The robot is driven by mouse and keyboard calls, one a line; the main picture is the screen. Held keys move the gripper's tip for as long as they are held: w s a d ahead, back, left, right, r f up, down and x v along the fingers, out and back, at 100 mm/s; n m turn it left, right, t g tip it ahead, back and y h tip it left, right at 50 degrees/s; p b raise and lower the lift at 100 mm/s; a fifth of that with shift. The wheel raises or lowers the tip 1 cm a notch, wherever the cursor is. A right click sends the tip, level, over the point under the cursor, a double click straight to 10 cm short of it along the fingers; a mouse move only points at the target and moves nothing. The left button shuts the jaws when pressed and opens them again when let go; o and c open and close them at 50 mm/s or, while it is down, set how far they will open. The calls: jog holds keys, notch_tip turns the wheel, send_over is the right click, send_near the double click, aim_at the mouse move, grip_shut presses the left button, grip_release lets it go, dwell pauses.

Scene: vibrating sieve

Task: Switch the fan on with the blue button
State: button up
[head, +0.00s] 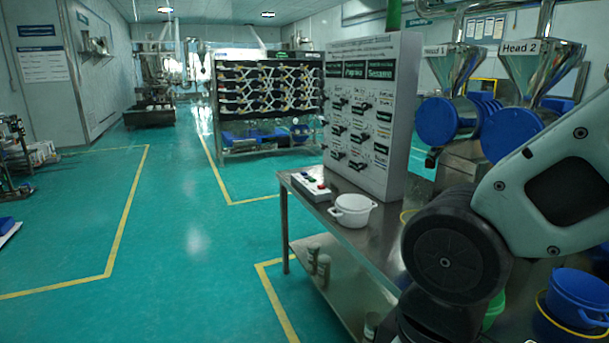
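A small white control box (312,190) with a few small coloured buttons on top sits at the left end of the steel table (386,232). One button looks red and one looks blue, but they are too small to tell apart surely. I cannot pick out a fan for certain. My arm is at the right, in front of the table's right part and hiding some of it. My gripper is outside the picture, so its state is hidden.
A white pot (353,211) stands on the table beside the box. A tall white board (392,55) with black handles stands behind them. Blue drums (437,122) sit under steel hoppers at right. Open green floor (190,240) lies left of the table.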

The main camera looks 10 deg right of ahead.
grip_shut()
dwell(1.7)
